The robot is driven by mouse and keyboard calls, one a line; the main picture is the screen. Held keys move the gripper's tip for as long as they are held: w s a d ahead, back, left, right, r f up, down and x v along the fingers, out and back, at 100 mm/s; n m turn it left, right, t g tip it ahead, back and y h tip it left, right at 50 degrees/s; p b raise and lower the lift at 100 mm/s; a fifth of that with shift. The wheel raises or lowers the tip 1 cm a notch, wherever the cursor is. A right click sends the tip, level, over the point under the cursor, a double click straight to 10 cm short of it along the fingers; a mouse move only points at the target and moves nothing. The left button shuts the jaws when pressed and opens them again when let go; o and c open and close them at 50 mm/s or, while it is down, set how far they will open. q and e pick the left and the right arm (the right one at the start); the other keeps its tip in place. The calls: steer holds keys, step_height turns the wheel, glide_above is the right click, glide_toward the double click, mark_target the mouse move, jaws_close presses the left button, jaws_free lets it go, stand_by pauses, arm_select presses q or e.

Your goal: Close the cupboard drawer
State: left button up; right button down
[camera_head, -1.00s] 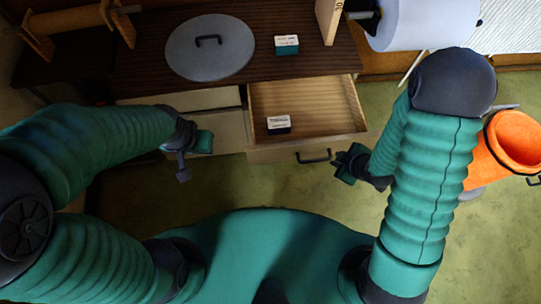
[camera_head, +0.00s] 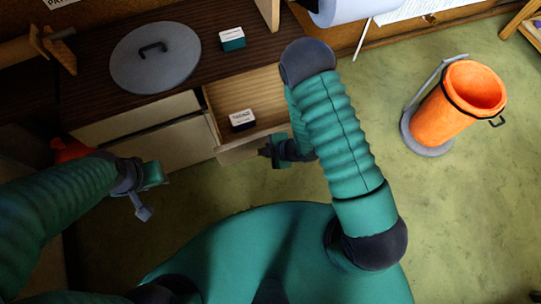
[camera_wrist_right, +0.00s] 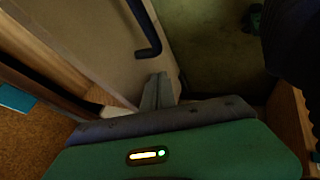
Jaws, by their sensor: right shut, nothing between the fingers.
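The cupboard drawer (camera_head: 262,92) is pulled open below the dark cupboard top and holds a small black-and-white box (camera_head: 242,119). My right gripper (camera_head: 276,153) is shut and empty by the right part of the drawer front; the arm hides the drawer's right side. In the right wrist view, the shut fingers (camera_wrist_right: 158,91) are close to the beige drawer front (camera_wrist_right: 105,40), below its black handle (camera_wrist_right: 146,28); I cannot tell whether they touch it. My left gripper (camera_head: 148,192) is in front of the cupboard, left of the drawer, apart from it. Its jaw opening is unclear.
A round grey lid (camera_head: 155,57) and a teal-and-white box (camera_head: 232,39) rest on the cupboard top (camera_head: 195,20). An orange bin (camera_head: 440,115) on a grey stand is at the right. The green floor (camera_head: 455,215) is clear around it.

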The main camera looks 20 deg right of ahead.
arm_select(q)
steer(key=shift+r, duration=0.15)
arm_select(e)
steer(key=shift+w, duration=0.8)
steer(key=shift+w, duration=0.1)
